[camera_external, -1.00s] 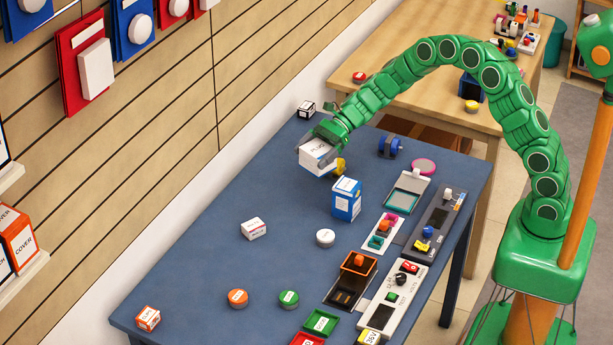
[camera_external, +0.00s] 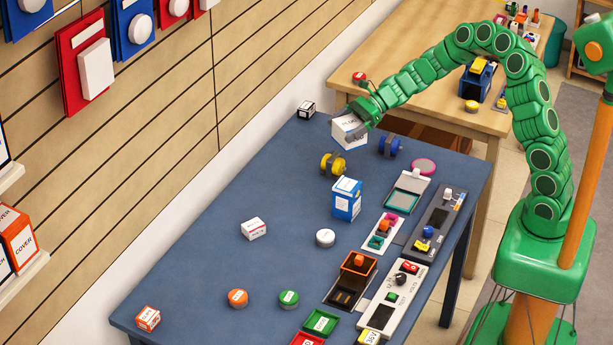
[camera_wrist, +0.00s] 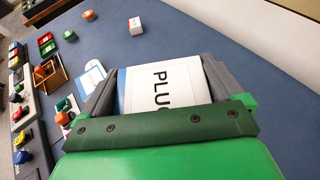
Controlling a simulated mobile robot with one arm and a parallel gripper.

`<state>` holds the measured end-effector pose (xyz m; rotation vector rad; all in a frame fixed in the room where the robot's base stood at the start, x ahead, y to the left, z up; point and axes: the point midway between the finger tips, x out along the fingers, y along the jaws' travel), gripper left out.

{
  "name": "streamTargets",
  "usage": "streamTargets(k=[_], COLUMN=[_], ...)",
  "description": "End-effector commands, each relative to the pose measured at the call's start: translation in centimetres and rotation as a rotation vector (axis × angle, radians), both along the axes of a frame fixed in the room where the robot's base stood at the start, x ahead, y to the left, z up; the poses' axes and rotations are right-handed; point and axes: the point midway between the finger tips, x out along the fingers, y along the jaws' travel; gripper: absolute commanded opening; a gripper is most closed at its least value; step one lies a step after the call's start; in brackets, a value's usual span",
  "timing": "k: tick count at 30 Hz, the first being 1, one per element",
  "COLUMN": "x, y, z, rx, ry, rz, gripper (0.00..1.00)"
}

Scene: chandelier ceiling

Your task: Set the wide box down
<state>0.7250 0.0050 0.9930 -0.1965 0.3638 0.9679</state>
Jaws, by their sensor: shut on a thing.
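The wide box (camera_external: 348,133), white with a blue side, is in my gripper (camera_external: 354,120) over the far end of the blue table (camera_external: 285,215). In the wrist view the box (camera_wrist: 178,82) sits between both grey fingers of my gripper (camera_wrist: 158,82), with its top lettering "PLU…" partly covered. The gripper is shut on it. I cannot tell whether its underside touches the table.
A yellow spool (camera_external: 333,165) and a blue spool (camera_external: 390,146) lie close by. A blue-and-white box (camera_external: 346,200) stands nearer the front. A small black-and-white box (camera_external: 306,109) is at the back edge. The table's left middle is mostly clear.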

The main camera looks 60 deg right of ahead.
Motion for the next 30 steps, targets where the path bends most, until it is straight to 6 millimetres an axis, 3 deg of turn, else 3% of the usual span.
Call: streamTargets(k=[3, 9, 16, 30], x=[-0.2, -0.5, 0.2, 5.6], y=[-4.3, -8.8, -10.2, -10.8], z=[0.2, 0.1, -0.4, -3.0], rx=[0.005, 0.004, 0.003, 0.003], ry=[-0.002, -0.001, -0.001, 0.002], rz=[-0.082, -0.173, -0.199, -0.197], gripper=[0.61, 0.61, 0.61, 0.61])
